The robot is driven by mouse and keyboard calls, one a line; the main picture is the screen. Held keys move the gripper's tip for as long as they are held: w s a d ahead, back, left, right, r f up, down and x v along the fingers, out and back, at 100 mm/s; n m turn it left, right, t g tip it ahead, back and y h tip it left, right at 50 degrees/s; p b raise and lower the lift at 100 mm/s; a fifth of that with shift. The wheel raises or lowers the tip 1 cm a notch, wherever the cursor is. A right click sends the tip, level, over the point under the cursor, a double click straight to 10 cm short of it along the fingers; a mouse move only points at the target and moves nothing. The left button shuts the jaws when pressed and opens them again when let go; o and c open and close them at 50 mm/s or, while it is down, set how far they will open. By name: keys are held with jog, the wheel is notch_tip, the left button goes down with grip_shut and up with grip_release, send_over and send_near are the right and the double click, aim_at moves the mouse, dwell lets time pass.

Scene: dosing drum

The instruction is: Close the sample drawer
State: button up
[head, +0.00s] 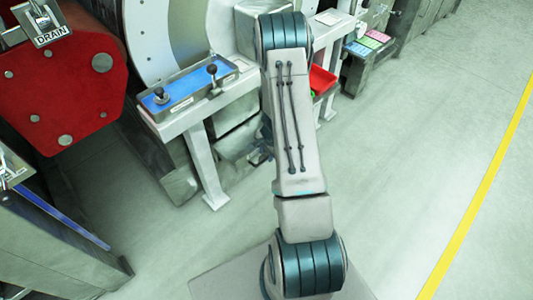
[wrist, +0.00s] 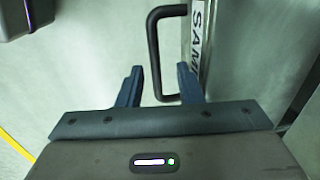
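The sample drawer shows in the wrist view as a metal front (wrist: 199,45) seen at a steep angle, with a label whose visible letters read "SAM". A black bar handle (wrist: 153,48) stands out from its left side. My gripper (wrist: 158,67) is open, with two dark blue-grey fingers. The handle's lower part appears between the fingers in the picture; I cannot tell whether either finger touches it. How far the drawer is pulled out cannot be told. In the head view my arm hides the gripper and I cannot make out the drawer.
A control stand with a blue panel (head: 188,92) and two knobs is left of my arm. A red bin (head: 322,79) is partly behind it. A red drum-like part (head: 62,90) hangs at the left. Open floor (head: 440,130) with a yellow line (head: 478,198) lies to the right.

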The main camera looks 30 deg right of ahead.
notch_tip(320, 180, up, 13)
jog(key=s+p, duration=0.2)
jog(key=p, duration=0.1)
jog(key=shift+d+f, duration=0.2)
jog(key=shift+d, duration=0.05)
jog(key=shift+s, duration=0.1)
jog(key=s+a+r+n+p, duration=0.1)
jog(key=a+r+n+p, duration=0.2)
jog(key=r, duration=0.6)
jog(key=s+a+r+n+y+p, duration=0.1)
jog(key=a+r+n+p, duration=0.15)
jog(key=a+r, duration=0.4)
jog(key=s+a+r+n+p, duration=0.2)
jog(key=a+r+p, duration=0.15)
jog(key=r, duration=0.75)
jog(key=s+a+r+n+p, duration=0.2)
jog(key=s+r+n+p, duration=0.1)
jog(key=s+r, duration=0.4)
jog(key=s+a+r+n+h+p, duration=0.1)
jog(key=s+r+n+p, duration=0.3)
jog(key=r, duration=0.8)
jog(key=shift+s+a+t+h+p, duration=0.35)
jog(key=shift+s+a+p, duration=0.45)
jog(key=shift+s, duration=1)
